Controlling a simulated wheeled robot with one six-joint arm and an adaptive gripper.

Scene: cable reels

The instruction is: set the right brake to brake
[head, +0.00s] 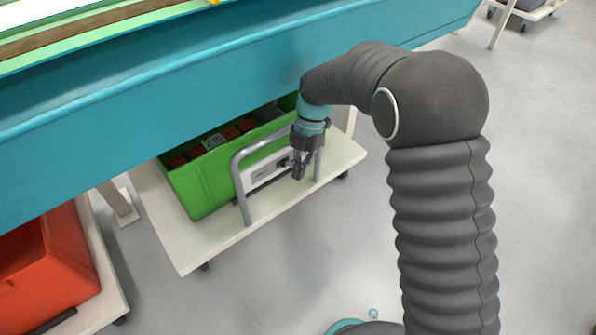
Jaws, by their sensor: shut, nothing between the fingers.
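My gripper (299,173) is shut and points down in front of the white trolley (200,247) under the teal bench. A white panel with dark markings and a dark slot (258,180) sits low on the trolley, behind a grey tube handle (242,190). My gripper is at the panel's right end, inside the handle's outline. I cannot tell whether it touches anything. No brake lever or its setting can be made out; my gripper hides that end of the panel.
A green crate (196,190) with orange-brown items stands on the trolley. The teal beam (170,105) runs above it. A red crate (50,262) on another trolley is at lower left. Another trolley is at the far upper right.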

